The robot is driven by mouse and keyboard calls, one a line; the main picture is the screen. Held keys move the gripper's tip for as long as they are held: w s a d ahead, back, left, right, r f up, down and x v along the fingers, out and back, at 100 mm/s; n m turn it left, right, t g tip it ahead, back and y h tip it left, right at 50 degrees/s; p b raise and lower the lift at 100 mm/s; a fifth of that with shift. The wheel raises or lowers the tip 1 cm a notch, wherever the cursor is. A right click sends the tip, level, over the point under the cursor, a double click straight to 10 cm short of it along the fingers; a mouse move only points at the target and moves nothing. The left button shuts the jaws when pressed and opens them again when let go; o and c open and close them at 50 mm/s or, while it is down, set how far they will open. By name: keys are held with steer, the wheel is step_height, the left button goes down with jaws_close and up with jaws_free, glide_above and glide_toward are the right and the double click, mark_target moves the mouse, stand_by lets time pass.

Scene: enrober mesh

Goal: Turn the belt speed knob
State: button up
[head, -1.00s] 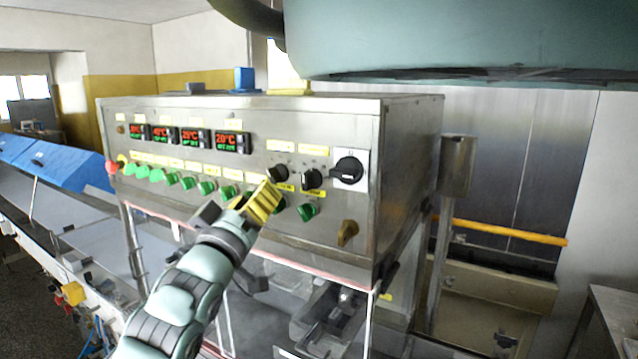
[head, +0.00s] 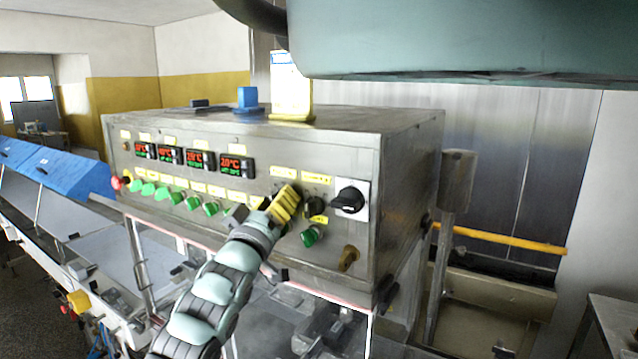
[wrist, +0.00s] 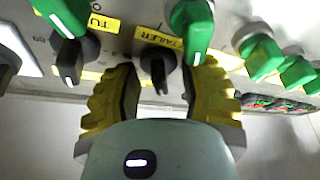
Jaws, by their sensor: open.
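The steel control panel carries a row of small black knobs. In the wrist view one black knob (wrist: 158,60) with a white pointer line sits between the two yellow fingers of my gripper (wrist: 160,78). The fingers are open, with a gap showing on each side of the knob. A green knob (wrist: 192,28) overlaps the right finger; whether they touch cannot be told. In the head view my gripper (head: 284,204) is up at the panel face and hides the left black knob. Another black knob (head: 315,206) is just right of it. I cannot read which label names belt speed.
A large black rotary switch (head: 350,198) on a white plate is at the right. A green knob (head: 311,236) and a brass-coloured knob (head: 348,258) are below.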

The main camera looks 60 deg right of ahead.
steer(key=shift+s, duration=0.1)
steer(key=shift+a, duration=0.1)
jaws_close()
stand_by(0.5)
